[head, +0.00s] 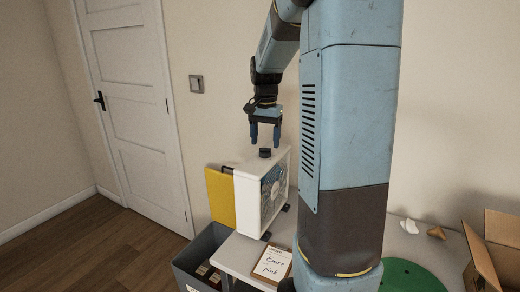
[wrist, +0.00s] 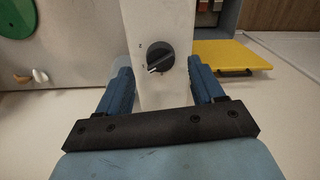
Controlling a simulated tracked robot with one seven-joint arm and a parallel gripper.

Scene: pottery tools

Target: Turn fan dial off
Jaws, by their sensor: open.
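A white box fan (head: 250,200) stands on the table, its grille facing right in the head view. Its black round dial (head: 265,153) sits on the top face. In the wrist view the dial (wrist: 160,57) shows a white pointer mark toward the lower left, with small marks printed around it on the white top. My gripper (head: 264,143) points down just above the dial, with its two blue fingers apart. In the wrist view the gripper (wrist: 165,88) is open and empty, one finger on each side of the fan's narrow top. The fingers do not appear to touch the dial.
A yellow board (head: 220,197) stands behind the fan. A dark grey bin (head: 190,268) is below at the table's left edge. A clipboard with a handwritten note (head: 272,263) lies in front. A green disc (head: 410,276) and a cardboard box (head: 490,250) are at the right.

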